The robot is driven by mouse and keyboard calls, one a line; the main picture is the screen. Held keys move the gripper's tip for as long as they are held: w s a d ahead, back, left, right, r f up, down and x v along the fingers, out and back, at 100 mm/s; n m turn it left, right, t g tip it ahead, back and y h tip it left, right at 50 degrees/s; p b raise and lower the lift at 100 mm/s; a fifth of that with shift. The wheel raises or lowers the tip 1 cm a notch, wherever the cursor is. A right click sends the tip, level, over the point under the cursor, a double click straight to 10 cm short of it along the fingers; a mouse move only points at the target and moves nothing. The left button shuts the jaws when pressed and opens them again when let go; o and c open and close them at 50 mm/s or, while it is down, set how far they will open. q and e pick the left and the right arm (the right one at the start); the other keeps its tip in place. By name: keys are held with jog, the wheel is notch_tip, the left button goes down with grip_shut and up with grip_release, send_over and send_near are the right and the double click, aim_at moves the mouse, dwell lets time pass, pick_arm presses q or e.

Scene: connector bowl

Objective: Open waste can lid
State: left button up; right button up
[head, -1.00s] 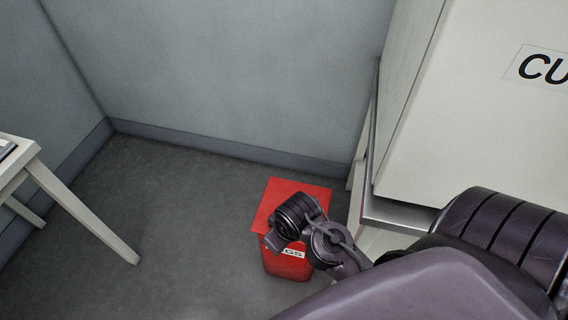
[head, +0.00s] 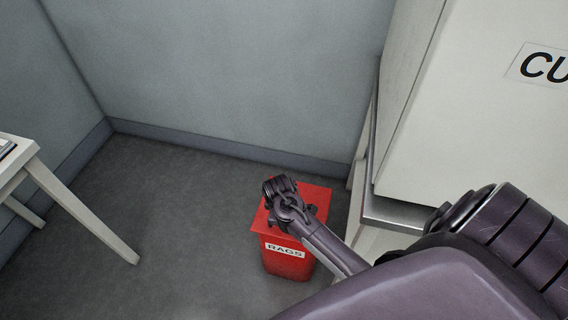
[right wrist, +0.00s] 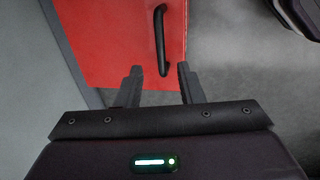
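The red waste can (head: 287,262) with a "RAGS" label stands on the floor beside the white cabinet. Its flat red lid (head: 316,197) looks shut. My right gripper (head: 272,215) is over the lid in the head view, and the wrist hides part of it. In the right wrist view my right gripper (right wrist: 159,82) is open and empty. A black bar handle (right wrist: 160,40) on the red lid (right wrist: 105,40) lies just ahead of the fingertips, its near end close to the gap between them. My left gripper is not in view.
A white cabinet (head: 470,120) with partly visible lettering stands to the right of the can. A white table (head: 60,195) is at the far left. The grey floor (head: 160,220) between is clear. A wall (head: 230,80) runs behind.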

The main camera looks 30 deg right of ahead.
jog(key=f, duration=0.2)
jog(key=f+b, duration=0.1)
jog(key=f, duration=0.1)
jog(key=d+f, duration=0.1)
jog(key=f, duration=0.2)
jog(key=shift+w, duration=0.4)
jog(key=shift+c, duration=0.4)
grip_shut()
